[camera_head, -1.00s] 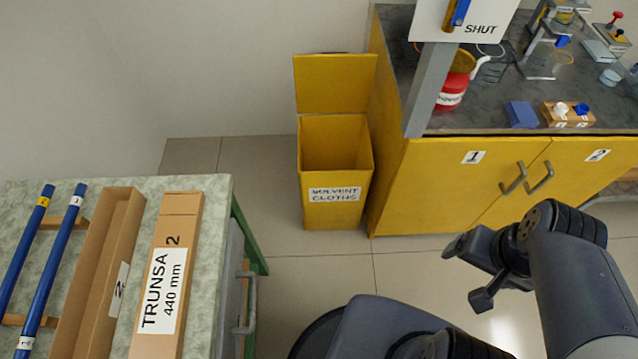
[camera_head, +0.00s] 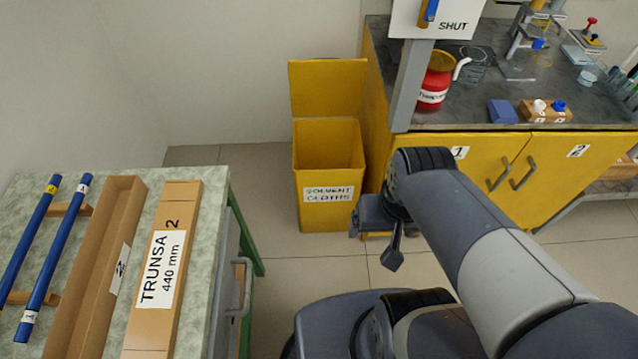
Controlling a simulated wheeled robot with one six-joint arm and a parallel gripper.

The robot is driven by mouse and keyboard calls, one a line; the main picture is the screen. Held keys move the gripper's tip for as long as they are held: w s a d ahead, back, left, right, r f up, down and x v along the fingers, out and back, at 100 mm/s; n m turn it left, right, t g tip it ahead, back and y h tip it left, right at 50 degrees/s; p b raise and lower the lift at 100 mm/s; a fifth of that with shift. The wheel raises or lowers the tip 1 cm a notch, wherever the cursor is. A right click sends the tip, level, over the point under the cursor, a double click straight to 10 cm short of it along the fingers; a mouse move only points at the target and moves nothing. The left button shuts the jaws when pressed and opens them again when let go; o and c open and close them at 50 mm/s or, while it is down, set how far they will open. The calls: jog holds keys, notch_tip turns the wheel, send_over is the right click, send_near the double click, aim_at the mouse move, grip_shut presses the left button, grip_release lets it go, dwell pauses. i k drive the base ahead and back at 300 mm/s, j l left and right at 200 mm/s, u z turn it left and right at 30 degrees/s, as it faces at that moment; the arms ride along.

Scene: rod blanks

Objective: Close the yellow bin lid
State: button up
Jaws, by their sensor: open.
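The yellow bin (camera_head: 328,190) labelled "SOLVENT CLOTHS" stands on the floor between the green-topped bench and the yellow cabinet. Its yellow lid (camera_head: 327,88) stands upright at the back, so the bin is open and its inside shows. My gripper (camera_head: 372,238) is open and empty, in front of the cabinet, just right of the bin's lower right edge in the picture. It looks apart from the bin, though the depth between them is hard to judge. The lid is well above and behind the gripper in the picture.
The yellow cabinet (camera_head: 480,170) with a dark worktop stands close on the bin's right. A grey post with a "SHUT" sign (camera_head: 438,18) rises at its corner. The bench (camera_head: 215,200) at left holds cardboard boxes and blue rods. Floor before the bin is clear.

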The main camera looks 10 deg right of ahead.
aim_at(319, 86)
jog(key=i+j+u, duration=0.2)
jog(key=i, duration=0.95)
jog(key=l, duration=0.1)
